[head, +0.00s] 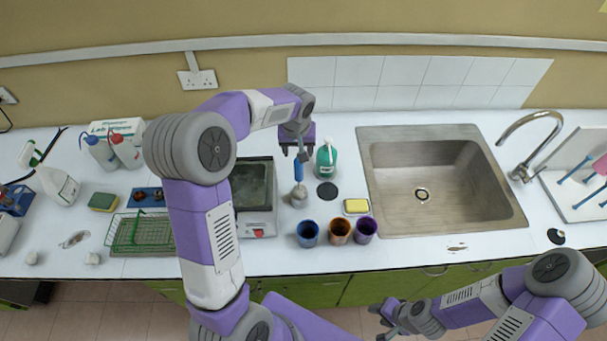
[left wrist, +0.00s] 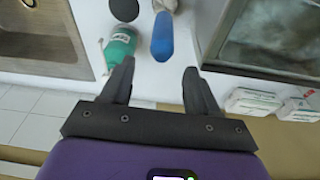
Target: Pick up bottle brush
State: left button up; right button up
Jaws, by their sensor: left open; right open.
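The bottle brush shows as a blue handle (head: 298,173) standing roughly upright on the counter, above a grey base (head: 299,197) that may be its bristles or a holder. My left gripper (head: 297,154) is open just behind and above the handle's top. In the left wrist view the blue handle (left wrist: 162,37) lies beyond the gap between the open fingers (left wrist: 159,68), apart from them. My right gripper (head: 387,322) is open and empty, low in front of the counter.
A green bottle (head: 326,161) stands close to the right of the brush, with a dark round disc (head: 327,191) in front of it. A box-shaped bath (head: 252,190) is on the left. Blue (head: 308,234), brown (head: 339,232) and purple (head: 365,230) cups stand in front. A sink (head: 430,180) lies right.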

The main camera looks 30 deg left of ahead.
aim_at(299, 168)
pick_arm(q)
jog(key=shift+n+g, duration=0.3)
notch_tip(299, 168, down, 7)
jog(key=shift+s+d+f+p, duration=0.15)
jog(key=shift+f+p, duration=0.05)
jog(key=shift+p, duration=0.2)
jog(key=shift+f, duration=0.45)
grip_shut()
jog(key=shift+r, duration=0.1)
